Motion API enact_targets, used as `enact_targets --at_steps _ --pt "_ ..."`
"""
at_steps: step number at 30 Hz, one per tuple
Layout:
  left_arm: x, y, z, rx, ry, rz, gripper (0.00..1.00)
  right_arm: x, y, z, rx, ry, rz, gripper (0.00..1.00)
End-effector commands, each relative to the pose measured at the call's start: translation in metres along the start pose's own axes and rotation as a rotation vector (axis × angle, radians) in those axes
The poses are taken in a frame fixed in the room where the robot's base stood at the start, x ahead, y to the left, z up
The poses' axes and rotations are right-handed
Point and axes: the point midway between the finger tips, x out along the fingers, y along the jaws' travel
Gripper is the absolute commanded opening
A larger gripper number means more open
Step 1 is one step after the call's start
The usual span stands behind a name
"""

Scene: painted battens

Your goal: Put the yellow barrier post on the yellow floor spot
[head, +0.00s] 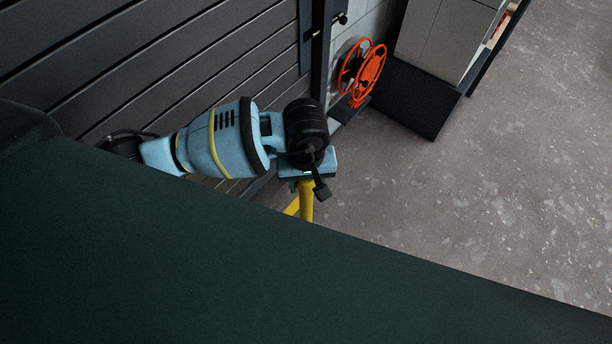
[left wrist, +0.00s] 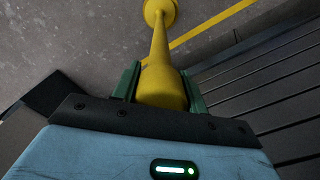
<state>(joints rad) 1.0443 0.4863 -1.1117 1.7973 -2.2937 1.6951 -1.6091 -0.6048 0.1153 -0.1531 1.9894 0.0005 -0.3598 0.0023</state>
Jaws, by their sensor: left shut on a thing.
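The yellow barrier post (head: 307,203) shows only as a short piece below my left gripper (head: 306,183) in the head view; its lower part is hidden. In the left wrist view the post (left wrist: 161,60) runs away from between the two green fingers of my left gripper (left wrist: 160,88) to a wider round yellow end at the top edge. The left gripper is shut on the post's near end. I cannot tell whether the far end touches the floor. I see no yellow floor spot. My right gripper is not in view.
A dark slatted wall (head: 180,55) runs close behind the left arm. An orange reel (head: 362,72) hangs by a dark-based cabinet (head: 420,105). A yellow line (left wrist: 212,27) crosses the floor near the wall. Grey floor (head: 490,180) lies clear at the right.

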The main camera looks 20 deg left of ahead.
Motion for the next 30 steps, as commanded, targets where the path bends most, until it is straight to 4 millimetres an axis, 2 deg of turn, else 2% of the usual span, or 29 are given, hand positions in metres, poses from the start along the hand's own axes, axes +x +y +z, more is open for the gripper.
enact_targets --at_steps 1,4,14,19,20,25,30 --pt "0.009 0.001 0.004 0.005 -0.009 -0.001 0.0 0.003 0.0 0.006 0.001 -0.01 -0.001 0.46" --pt "0.018 0.001 0.006 0.009 -0.007 -0.001 0.0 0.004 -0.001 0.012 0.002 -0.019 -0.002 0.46" --pt "0.017 0.003 0.004 0.011 0.001 0.004 0.0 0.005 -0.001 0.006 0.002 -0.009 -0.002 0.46" --pt "0.021 0.003 0.005 0.011 -0.001 0.002 0.0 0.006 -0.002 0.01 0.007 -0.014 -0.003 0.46" --pt "0.023 0.001 0.006 0.011 -0.003 -0.002 0.44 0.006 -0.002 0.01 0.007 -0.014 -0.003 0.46" --pt "0.022 0.001 0.005 0.011 -0.003 -0.002 0.65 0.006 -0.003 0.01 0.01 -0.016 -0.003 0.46" --pt "0.022 0.001 0.006 0.011 -0.003 -0.003 0.65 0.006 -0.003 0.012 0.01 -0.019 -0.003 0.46"
